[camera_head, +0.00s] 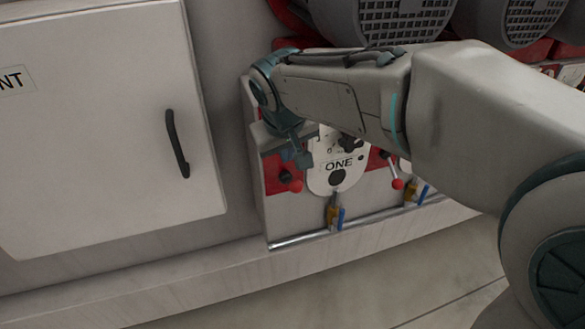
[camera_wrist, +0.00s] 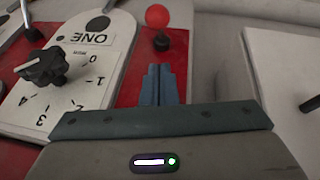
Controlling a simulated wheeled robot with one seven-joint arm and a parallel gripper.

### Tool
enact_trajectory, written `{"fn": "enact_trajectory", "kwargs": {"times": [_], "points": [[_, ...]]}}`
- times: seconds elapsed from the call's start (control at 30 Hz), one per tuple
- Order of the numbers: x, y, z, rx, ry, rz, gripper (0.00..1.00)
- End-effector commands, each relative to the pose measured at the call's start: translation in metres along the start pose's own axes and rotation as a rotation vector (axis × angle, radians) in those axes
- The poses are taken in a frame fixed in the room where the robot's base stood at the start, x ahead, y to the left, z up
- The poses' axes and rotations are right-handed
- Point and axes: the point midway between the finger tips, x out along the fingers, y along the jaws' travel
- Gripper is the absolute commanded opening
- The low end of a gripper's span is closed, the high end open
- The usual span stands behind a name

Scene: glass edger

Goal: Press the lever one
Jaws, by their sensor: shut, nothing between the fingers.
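A lever with a red ball tip (camera_head: 296,186) stands on a red panel strip, left of the white plate marked ONE (camera_head: 337,165). In the wrist view the red ball (camera_wrist: 157,16) sits on a dark stem just beyond my fingertips, beside the ONE label (camera_wrist: 90,38), which appears upside down. My gripper (camera_head: 298,158) is shut and empty, just above this lever in the head view. In the wrist view my closed fingers (camera_wrist: 158,70) point at the lever's base, with a small gap visible.
A black knob (camera_wrist: 43,66) sits on a numbered dial. A second red-tipped lever (camera_head: 397,184) stands right of the plate. A white cabinet door with a black handle (camera_head: 177,144) is at left. A metal rail (camera_head: 300,238) runs below. Grilled motors (camera_head: 405,15) are above.

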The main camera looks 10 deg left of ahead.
Motion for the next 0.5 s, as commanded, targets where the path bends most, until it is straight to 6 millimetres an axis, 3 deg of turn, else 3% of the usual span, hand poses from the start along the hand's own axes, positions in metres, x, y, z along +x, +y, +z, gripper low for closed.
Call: {"fn": "enact_trajectory", "kwargs": {"times": [0.2,0.5], "points": [[0.022,0.000,0.020,-0.001,-0.002,-0.001,0.00],[0.032,0.000,0.029,0.000,0.001,0.000,0.00]]}}
